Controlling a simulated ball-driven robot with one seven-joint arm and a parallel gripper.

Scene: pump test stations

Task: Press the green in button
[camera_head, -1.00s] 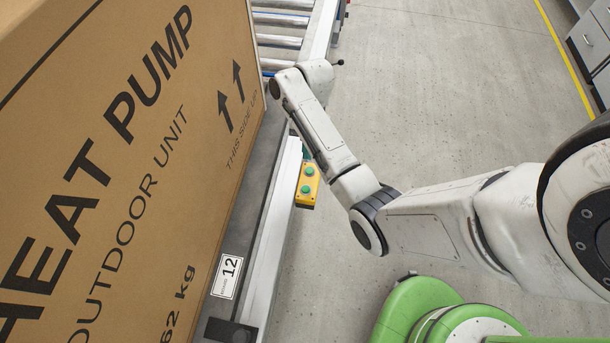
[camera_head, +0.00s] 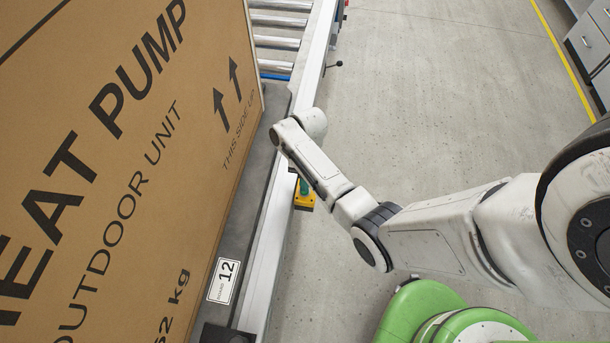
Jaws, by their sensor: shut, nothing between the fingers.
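A yellow button box (camera_head: 305,201) is fixed to the outer side of the conveyor rail, left of the middle of the view. A green button (camera_head: 304,187) shows on it just under the edge of my forearm. My arm covers the upper part of the box, so any second button there is hidden. No label can be read on the box. My gripper is not visible; the end of my arm is over the rail, above and slightly left of the box in the picture, and hides what is below it.
A large cardboard heat pump box (camera_head: 110,150) stands on the conveyor at the left. Rollers (camera_head: 277,42) show at the top. The concrete floor (camera_head: 440,100) right of the rail is clear.

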